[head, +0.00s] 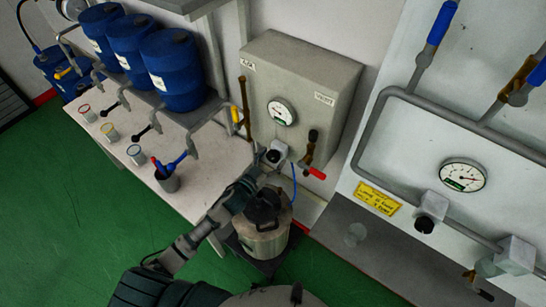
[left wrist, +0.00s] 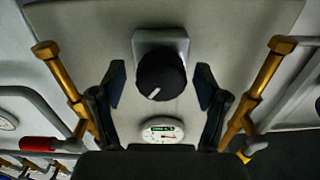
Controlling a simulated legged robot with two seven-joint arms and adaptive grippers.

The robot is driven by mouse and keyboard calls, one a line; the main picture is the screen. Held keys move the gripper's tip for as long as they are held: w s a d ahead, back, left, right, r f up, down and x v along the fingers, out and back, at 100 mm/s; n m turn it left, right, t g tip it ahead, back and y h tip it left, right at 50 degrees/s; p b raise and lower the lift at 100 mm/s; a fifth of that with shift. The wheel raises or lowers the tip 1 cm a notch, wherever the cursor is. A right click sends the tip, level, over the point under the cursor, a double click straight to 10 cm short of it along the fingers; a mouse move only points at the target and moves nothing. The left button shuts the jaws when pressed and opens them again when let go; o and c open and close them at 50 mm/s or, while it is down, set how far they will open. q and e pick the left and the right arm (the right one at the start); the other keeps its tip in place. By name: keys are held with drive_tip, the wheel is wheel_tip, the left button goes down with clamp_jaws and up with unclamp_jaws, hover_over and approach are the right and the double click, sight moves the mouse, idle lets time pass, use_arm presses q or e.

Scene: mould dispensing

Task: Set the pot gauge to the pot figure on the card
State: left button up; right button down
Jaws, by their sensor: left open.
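The grey box (head: 300,75) on the wall carries a round white gauge (head: 282,112) and a black knob on a pale square mount (head: 277,151) below it. My left gripper (head: 268,162) is at this knob. In the left wrist view the gripper is open, with one finger on each side of the black knob (left wrist: 162,76); contact cannot be told. The knob's white mark points down and left. The gauge (left wrist: 165,130) shows a green band, but its figures are too small to read. A lidded metal pot (head: 265,235) stands below. My right gripper is not in view.
A yellow card (head: 377,198) with unreadable print is on the right panel, near a second gauge (head: 463,175) and another knob (head: 428,212). A red-handled valve (head: 315,172) is close right of my gripper. Blue drums (head: 172,70) and a bench (head: 110,150) are left.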

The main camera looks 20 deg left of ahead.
use_arm(q)
drive_tip(key=shift+a+f, duration=0.1)
drive_tip(key=shift+a, duration=0.4)
drive_tip(key=shift+d, duration=0.45)
drive_tip(key=c, duration=1.2)
drive_tip(key=shift+o, duration=0.2)
drive_tip(key=shift+s+d+r, duration=0.1)
drive_tip(key=shift+r, duration=0.1)
drive_tip(key=shift+a, duration=0.2)
drive_tip(key=shift+m, duration=0.4)
drive_tip(key=m, duration=0.6)
drive_tip(key=shift+r+p, duration=0.15)
drive_tip(key=shift+p, duration=0.15)
drive_tip(key=shift+m, duration=0.3)
